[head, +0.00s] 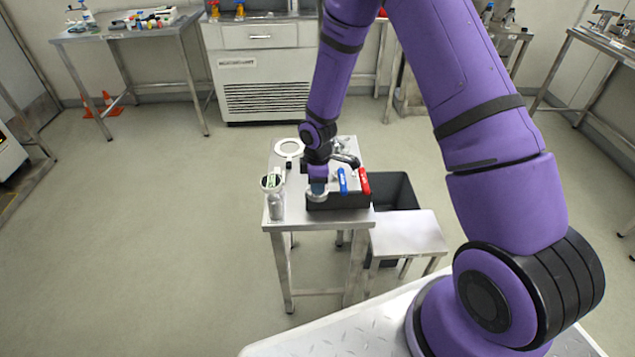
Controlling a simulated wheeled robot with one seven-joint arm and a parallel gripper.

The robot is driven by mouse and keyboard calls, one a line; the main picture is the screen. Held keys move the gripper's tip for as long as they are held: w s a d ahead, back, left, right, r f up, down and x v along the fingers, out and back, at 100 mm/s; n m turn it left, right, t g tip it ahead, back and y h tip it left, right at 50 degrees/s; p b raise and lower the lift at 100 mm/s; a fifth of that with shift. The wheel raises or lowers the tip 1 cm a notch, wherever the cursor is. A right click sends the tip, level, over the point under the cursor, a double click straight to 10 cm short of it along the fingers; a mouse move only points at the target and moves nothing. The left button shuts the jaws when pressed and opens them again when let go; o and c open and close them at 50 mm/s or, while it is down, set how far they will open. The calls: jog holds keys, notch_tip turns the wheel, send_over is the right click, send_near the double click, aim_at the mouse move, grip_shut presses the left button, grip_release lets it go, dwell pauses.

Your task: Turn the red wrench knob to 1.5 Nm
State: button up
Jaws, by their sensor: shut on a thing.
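The red wrench (364,182) stands at the right end of a black box (345,202) on the small steel table. A blue wrench (342,181) stands just left of it. My gripper (318,189) points down at the left end of the box, to the left of both coloured wrenches and apart from the red one. It is shut on a small pale thing, mostly hidden by the jaws; I cannot tell what it is. The knob's scale and setting are too small to read.
A low steel stool (408,235) and dark bin (398,190) are at the right. Floor to the left is clear.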

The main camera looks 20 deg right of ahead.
jog(key=shift+m, duration=0.3)
jog(key=m, duration=1.1)
dwell(0.5)
jog(key=o, duration=0.9)
jog(key=shift+o, duration=0.2)
notch_tip(320, 180, up, 11)
dwell(0.4)
